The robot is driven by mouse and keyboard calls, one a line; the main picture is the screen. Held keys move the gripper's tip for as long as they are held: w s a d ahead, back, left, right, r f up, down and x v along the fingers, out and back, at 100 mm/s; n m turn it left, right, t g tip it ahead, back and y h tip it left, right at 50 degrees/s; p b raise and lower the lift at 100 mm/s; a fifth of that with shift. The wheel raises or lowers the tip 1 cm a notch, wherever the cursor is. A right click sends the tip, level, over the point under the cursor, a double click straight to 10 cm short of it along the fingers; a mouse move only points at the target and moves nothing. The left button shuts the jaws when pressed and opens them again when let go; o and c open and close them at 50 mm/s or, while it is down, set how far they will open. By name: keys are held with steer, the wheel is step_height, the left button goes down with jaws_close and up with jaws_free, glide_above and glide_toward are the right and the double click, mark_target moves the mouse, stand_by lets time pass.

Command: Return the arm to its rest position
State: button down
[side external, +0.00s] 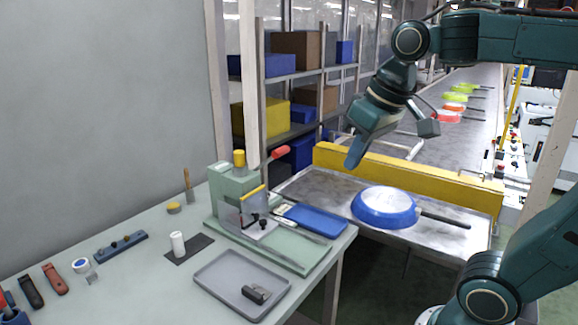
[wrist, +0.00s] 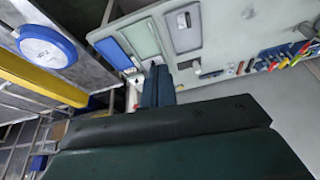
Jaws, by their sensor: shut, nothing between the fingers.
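My gripper (side external: 354,160) hangs in the air at the end of my dark teal arm, above the near end of the conveyor and left of the blue pan. Its fingers are together with nothing between them. In the wrist view the gripper (wrist: 158,82) also shows, close to the camera, and my own dark arm part fills the lower picture. The blue pan (side external: 384,205) lies upside down on the conveyor's metal end, its dark handle pointing right. The pan also shows at the upper left of the wrist view (wrist: 46,46). The gripper is apart from it.
A yellow barrier (side external: 400,178) crosses the conveyor behind the pan. The workbench (side external: 130,280) at left carries a green press fixture (side external: 235,195), a blue plate (side external: 316,220), a grey tray (side external: 240,300) and hand tools. More coloured pans (side external: 447,115) sit farther up the belt. Shelves stand behind.

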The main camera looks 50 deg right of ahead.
steer(key=s+a+f+n+t, duration=0.1)
steer(key=s+a+f, duration=0.1)
steer(key=s+f, duration=0.4)
steer(key=shift+s+f, duration=0.3)
steer(key=shift+s, duration=0.4)
